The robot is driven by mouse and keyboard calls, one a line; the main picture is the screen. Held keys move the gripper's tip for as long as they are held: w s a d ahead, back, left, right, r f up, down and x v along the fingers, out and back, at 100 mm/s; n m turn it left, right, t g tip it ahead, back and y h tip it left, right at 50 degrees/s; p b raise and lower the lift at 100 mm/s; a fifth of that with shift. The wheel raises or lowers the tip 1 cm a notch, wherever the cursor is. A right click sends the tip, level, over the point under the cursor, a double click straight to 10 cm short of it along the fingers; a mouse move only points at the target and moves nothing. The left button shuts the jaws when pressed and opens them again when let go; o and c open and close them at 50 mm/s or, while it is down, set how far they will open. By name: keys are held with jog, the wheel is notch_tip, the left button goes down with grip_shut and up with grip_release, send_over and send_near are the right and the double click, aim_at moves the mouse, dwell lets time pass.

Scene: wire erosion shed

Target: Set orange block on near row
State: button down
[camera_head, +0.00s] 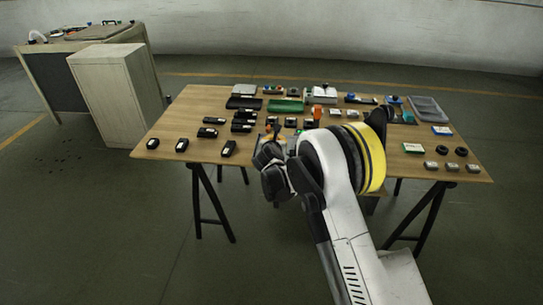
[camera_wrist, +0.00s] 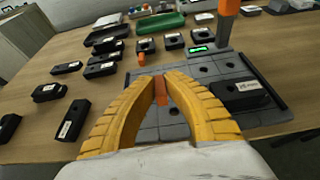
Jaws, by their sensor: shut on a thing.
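The orange block (camera_wrist: 160,92) is a small narrow piece in the wrist view, between the tips of my gripper (camera_wrist: 160,82). The yellow fingers are shut on it and hide part of it. Below and around the tips is a grey plate (camera_wrist: 195,72) with a grid of holes, on the wooden table. I cannot tell whether the block touches the plate. A black labelled block (camera_wrist: 240,92) sits on the plate's right side. In the head view my gripper (camera_head: 272,140) is over the table's near middle, and the arm hides much of the plate.
An orange-topped post (camera_wrist: 228,20) rises behind the plate. Several black labelled blocks (camera_wrist: 75,118) lie to the left. A green tray (camera_head: 287,105) and a grey tray (camera_head: 428,108) stand at the back. The table's front left (camera_head: 205,152) has bare wood between blocks.

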jog(key=shift+w+a+f+b, duration=0.1)
jog(key=shift+a+f+b, duration=0.1)
jog(key=shift+a+f, duration=0.35)
jog(key=shift+w+a+f+b, duration=0.15)
jog(key=shift+a+f, duration=0.15)
jog(key=shift+a, duration=0.3)
notch_tip(320, 180, down, 4)
jog(key=shift+s+r+b, duration=0.1)
jog(key=shift+s+b, duration=0.05)
jog(key=shift+b, duration=0.95)
jog(key=shift+r, duration=0.1)
jog(key=c, duration=1.5)
grip_release()
jog(key=shift+c, duration=0.2)
